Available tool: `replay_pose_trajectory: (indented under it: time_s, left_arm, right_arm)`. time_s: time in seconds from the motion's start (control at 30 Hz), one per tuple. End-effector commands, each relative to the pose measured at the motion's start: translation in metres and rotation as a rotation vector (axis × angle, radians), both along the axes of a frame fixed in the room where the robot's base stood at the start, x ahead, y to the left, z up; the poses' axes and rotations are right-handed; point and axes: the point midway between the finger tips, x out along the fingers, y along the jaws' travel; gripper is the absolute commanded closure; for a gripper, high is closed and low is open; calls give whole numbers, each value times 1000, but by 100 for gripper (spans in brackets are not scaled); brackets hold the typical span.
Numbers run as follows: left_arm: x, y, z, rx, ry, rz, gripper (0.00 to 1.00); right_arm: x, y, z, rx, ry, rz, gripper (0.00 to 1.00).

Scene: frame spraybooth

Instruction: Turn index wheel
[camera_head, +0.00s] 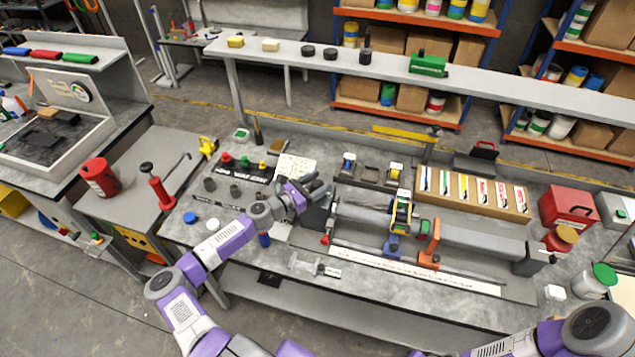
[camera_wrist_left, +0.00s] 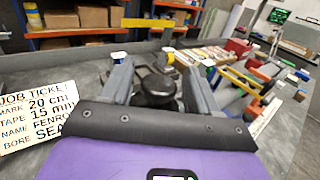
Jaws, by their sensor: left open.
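In the wrist view a dark round knob, which looks like the index wheel (camera_wrist_left: 157,92), lies between the two grey fingers of my left gripper (camera_wrist_left: 158,80). The fingers stand apart on either side of it; I cannot tell whether they touch it. In the head view my left gripper (camera_head: 318,189) is at the left end of a grey tube (camera_head: 465,235) lying in a fixture on the bench. The gripper hides most of the wheel there. A blue clamp (camera_head: 393,246) and an orange clamp (camera_head: 430,255) stand along the tube. My right gripper is out of view.
A job ticket (camera_head: 296,167) lies left of the tube; it also shows in the wrist view (camera_wrist_left: 38,118). A long ruler (camera_head: 420,273) runs in front. A caliper (camera_head: 312,266) lies near the front edge. A card box (camera_head: 472,195) and red box (camera_head: 567,205) stand behind right.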

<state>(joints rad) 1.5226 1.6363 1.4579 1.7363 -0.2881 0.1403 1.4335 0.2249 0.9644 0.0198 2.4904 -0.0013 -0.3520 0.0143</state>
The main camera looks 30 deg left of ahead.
Motion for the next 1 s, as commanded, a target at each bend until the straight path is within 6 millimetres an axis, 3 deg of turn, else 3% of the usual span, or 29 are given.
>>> replay_pose_trajectory:
  time_s: [0.2, 0.57, 1.0]
  left_arm:
    - [0, 0, 0, 0, 0, 0, 40]
    - [0, 0, 0, 1, 0, 0, 91]
    - [0, -1, 2, -3, -2, 111, 91]
  right_arm:
    - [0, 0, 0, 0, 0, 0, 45]
    - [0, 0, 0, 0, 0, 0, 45]
    - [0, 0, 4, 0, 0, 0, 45]
